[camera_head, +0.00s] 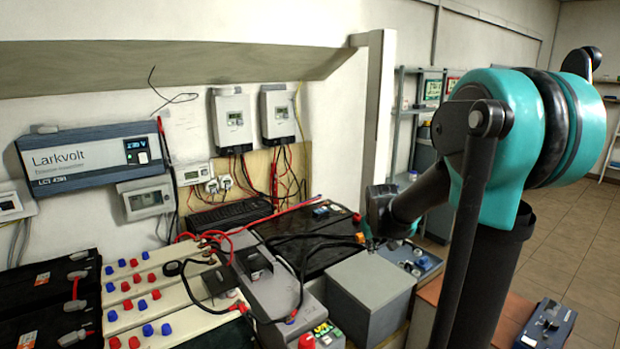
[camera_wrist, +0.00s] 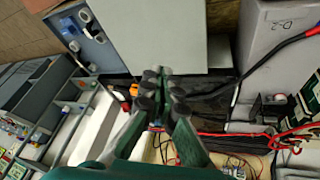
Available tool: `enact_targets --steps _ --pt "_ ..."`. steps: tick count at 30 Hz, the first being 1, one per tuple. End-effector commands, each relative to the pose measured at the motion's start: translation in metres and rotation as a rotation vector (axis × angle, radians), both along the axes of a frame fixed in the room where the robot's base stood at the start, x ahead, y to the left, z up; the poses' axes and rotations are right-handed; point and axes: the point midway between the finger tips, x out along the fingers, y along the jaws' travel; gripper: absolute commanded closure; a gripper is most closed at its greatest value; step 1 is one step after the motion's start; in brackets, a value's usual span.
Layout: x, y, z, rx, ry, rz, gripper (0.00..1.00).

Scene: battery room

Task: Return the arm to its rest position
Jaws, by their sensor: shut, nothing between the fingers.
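My gripper (camera_wrist: 162,92) shows in the wrist view with its dark fingertips close together. It is shut, with nothing held between the fingers. It is above the battery bench, over dark batteries and beside a plain grey box (camera_wrist: 160,35). In the head view my teal and black arm reaches from the right side towards the bench. Its teal wrist end is beyond the grey box (camera_head: 372,292), and the fingers cannot be made out there.
A Larkvolt unit (camera_head: 90,157) and two white controllers (camera_head: 231,120) (camera_head: 278,114) hang on the wall. Shelves (camera_head: 412,120) stand behind.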

Motion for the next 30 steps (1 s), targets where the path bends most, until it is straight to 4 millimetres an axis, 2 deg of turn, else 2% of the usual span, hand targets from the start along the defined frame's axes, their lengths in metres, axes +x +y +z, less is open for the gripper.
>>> enact_targets --steps 1,9,12,15,20,30 --pt "-0.029 0.000 -0.005 0.014 0.007 -0.015 1.00" --pt "-0.161 0.003 -0.045 0.085 0.048 -0.092 1.00" --pt "-0.198 0.005 -0.060 0.107 0.060 -0.115 1.00" --pt "-0.224 0.006 -0.072 0.122 0.069 -0.131 1.00" --pt "-0.242 0.007 -0.080 0.132 0.076 -0.142 1.00" --pt "-0.243 0.007 -0.081 0.133 0.076 -0.142 1.00"
